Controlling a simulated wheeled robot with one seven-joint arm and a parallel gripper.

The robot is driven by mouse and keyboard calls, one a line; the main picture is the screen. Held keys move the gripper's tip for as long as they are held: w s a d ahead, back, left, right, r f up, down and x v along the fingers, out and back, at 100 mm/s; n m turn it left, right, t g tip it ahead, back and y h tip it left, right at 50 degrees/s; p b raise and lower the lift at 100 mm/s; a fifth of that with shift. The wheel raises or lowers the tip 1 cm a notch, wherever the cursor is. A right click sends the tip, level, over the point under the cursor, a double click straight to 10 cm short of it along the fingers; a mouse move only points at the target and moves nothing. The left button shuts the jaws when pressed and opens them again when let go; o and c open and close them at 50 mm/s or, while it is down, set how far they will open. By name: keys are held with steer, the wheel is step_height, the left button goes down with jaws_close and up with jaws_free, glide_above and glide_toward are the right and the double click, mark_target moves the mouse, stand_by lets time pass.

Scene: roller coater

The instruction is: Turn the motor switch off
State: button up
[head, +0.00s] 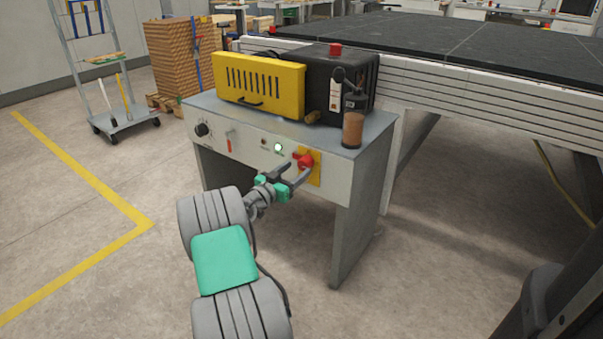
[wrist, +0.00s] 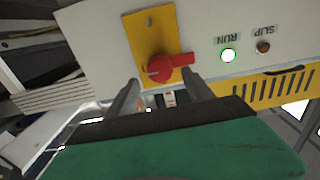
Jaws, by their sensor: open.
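The motor switch is a red rotary knob (head: 302,160) on a yellow plate (head: 315,168), at the right of the machine's front panel. In the wrist view the knob (wrist: 157,68) has its red handle pointing to the picture's right. My gripper (head: 295,174) is open in front of the knob. In the wrist view its two fingers (wrist: 160,88) stand apart, with their tips just below the knob and handle. I cannot tell whether either finger touches it. The RUN lamp (wrist: 228,55) is lit, and the SLIP lamp (wrist: 263,46) looks dark. The lettering appears upside down.
The panel also has a black dial (head: 202,129) and a small red lever (head: 229,142). A yellow vented box (head: 258,80) and a brown-bodied bottle (head: 353,125) stand on top. A large dark-topped table (head: 450,45) extends to the right.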

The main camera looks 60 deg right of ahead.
mark_target(302, 165)
steer(key=d, duration=0.4)
steer(key=shift+s+d+b, duration=0.1)
steer(key=shift+s+b, duration=0.2)
jaws_close()
stand_by(0.3)
